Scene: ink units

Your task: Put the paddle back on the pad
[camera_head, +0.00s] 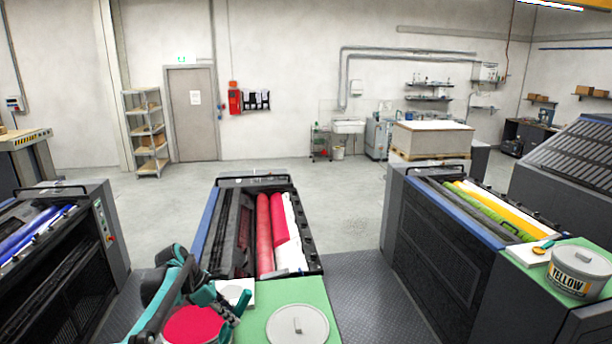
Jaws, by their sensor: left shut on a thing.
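My left gripper (226,304) is low in the head view, right above the edge of an open can of magenta ink (195,328). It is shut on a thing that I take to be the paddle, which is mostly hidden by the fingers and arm. A small white pad (247,286) lies on the green mat just behind and right of the gripper, partly covered by it. My right gripper is not in view.
A round grey lid (297,327) lies on the green mat (268,296), right of the gripper. Behind is the press unit with red rollers (265,232). On the right unit stand a yellow ink can (577,273) and another white pad (522,255) with a small paddle (543,246).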

